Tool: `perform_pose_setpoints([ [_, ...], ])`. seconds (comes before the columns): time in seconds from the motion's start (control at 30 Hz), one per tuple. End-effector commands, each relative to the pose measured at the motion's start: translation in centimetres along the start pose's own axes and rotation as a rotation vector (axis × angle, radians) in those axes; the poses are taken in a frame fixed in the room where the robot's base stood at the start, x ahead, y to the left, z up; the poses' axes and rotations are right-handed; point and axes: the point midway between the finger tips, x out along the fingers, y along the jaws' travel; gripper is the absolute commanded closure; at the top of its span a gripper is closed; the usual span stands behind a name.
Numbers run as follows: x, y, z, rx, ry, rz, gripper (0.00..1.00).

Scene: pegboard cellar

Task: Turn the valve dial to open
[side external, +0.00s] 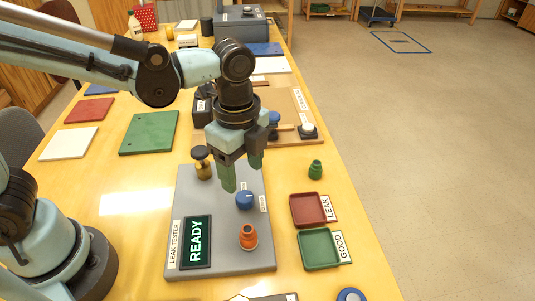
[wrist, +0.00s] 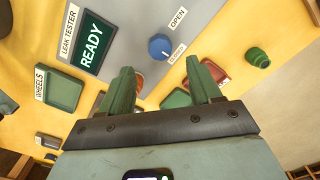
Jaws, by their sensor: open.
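The blue valve dial (side external: 244,201) sits on the grey leak tester plate (side external: 190,205). In the wrist view the dial (wrist: 160,46) lies between an OPEN label (wrist: 178,18) and a second, smaller label. A small pale mark on the dial faces roughly toward the second label. My gripper (side external: 242,176) is above the dial, pointing down, with its two green fingers apart and nothing between them. In the wrist view my gripper (wrist: 158,66) shows the dial just beyond the gap between the fingertips, not touching.
The tester's screen (side external: 196,240) reads READY. An orange fitting (side external: 248,237) stands in front of the dial and a brass one (side external: 203,167) behind. Red LEAK (side external: 308,221) and green GOOD (side external: 304,263) trays and a green fitting (side external: 315,170) are to the right.

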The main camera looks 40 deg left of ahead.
Motion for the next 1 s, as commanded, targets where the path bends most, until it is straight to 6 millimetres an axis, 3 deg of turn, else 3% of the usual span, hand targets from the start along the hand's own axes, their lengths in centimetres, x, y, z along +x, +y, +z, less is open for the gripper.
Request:
perform_pose_setpoints([
  [0.3,4.5,-0.1,0.0,-0.001,0.0,-0.001,0.37],
  [0.5,6.3,-0.1,0.0,-0.002,0.0,-0.001,0.37],
  [0.97,7.1,0.0,0.0,-0.002,0.0,-0.001,0.37],
  [1.0,7.1,0.0,0.0,-0.002,0.0,-0.001,0.43],
])
